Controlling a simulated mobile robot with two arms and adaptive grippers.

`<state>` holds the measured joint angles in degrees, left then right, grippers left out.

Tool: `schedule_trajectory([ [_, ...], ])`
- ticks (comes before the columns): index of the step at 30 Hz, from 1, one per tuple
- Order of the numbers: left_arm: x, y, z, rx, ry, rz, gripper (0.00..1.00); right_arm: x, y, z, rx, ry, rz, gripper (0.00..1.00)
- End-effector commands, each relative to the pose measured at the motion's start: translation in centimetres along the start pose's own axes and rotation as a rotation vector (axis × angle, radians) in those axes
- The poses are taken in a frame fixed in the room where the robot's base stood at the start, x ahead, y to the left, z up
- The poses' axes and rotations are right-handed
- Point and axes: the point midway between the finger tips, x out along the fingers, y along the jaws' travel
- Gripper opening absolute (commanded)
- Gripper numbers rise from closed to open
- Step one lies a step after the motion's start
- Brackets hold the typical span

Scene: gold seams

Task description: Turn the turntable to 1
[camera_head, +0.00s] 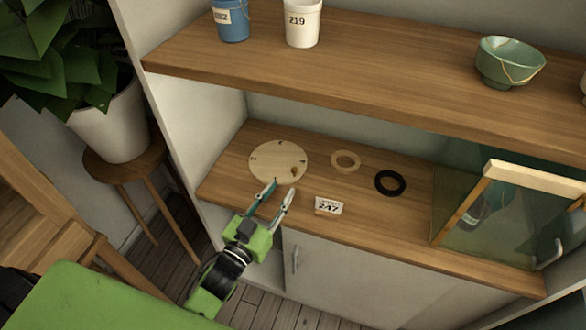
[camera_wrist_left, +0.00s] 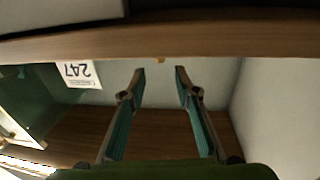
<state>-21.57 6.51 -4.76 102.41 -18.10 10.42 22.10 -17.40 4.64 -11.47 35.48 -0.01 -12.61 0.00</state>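The turntable (camera_head: 272,163) is a pale round wooden disc with small dark marks near its rim, lying on the lower shelf. A small brown peg (camera_head: 294,170) stands near its right edge; the marks are too small to read surely. My left gripper (camera_head: 284,186) is open and empty, with its fingertips just in front of the disc's near edge. My right gripper is not in view.
A pale ring (camera_head: 345,162) and a black ring (camera_head: 390,183) lie farther right, before a glass-fronted box (camera_head: 510,215). The upper shelf (camera_head: 390,83) overhangs, bearing a blue cup, a white cup and a green bowl.

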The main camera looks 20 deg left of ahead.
Motion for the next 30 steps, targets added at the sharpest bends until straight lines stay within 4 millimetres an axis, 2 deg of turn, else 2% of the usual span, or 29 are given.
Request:
schedule_trajectory([
  [1, 1.2, 0.0, -0.3, 0.000, 0.004, 0.000, 0.29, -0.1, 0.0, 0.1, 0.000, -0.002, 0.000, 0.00],
  [6, 4.5, 0.0, -0.2, 0.001, 0.002, 0.000, 0.29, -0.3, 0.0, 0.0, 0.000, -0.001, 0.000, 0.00],
  [13, 7.8, 0.0, -0.1, -0.001, 0.002, 0.001, 0.29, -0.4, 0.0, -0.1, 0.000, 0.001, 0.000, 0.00],
  [18, 9.0, 0.0, -0.1, 0.000, 0.001, 0.001, 0.29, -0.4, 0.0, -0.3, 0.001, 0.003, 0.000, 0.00],
  [27, 9.2, 0.0, 0.0, 0.000, 0.000, 0.001, 0.29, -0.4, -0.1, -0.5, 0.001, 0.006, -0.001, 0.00],
  [28, 9.2, 0.0, 0.0, 0.000, 0.000, 0.001, 0.27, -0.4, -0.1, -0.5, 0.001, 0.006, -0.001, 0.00],
  [30, 9.2, 0.0, 0.0, 0.000, 0.000, 0.001, 0.09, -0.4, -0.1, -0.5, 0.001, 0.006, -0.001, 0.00],
])
